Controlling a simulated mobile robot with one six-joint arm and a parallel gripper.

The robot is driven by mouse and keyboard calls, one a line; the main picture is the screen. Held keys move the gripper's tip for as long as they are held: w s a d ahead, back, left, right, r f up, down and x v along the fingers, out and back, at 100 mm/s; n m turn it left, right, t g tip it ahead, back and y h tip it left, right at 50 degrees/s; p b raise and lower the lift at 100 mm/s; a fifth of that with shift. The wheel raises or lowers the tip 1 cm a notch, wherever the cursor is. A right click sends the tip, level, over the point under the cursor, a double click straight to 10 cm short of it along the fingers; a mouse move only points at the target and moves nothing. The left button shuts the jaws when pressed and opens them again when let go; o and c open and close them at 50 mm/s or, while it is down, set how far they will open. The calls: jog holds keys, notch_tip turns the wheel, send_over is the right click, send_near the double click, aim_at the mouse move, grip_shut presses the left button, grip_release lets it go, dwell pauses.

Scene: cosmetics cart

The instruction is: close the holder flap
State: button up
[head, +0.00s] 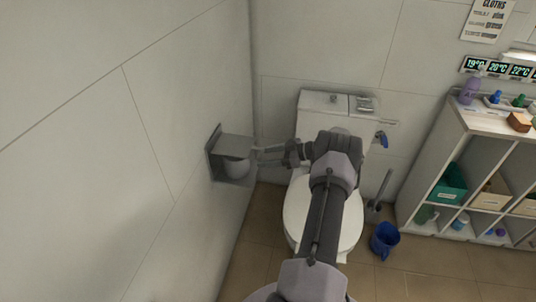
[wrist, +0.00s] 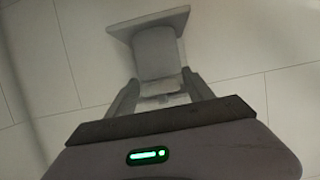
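The paper holder (head: 214,163) is a grey metal unit on the left wall. Its flap (head: 238,147) sticks out from the wall like a lid above a pale roll (head: 236,168), whose lower part shows. In the wrist view the holder's plate (wrist: 150,20) and the roll-like pale body (wrist: 156,52) are straight ahead. My gripper (head: 259,153) is at the outer right edge of the flap. In the wrist view its fingers (wrist: 160,86) stand apart, with a pale edge between them. I cannot tell whether they touch the flap.
A toilet (head: 297,215) stands right behind my arm. A white shelf unit (head: 451,121) with bins and bottles stands at the right. The left wall is bare beside the holder.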

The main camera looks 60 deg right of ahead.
jog(key=shift+o, duration=1.4)
jog(key=shift+w+f, duration=0.15)
jog(key=shift+r, duration=0.2)
jog(key=p+v, duration=0.3)
jog(key=v, duration=1.4)
jog(key=shift+s, duration=0.25)
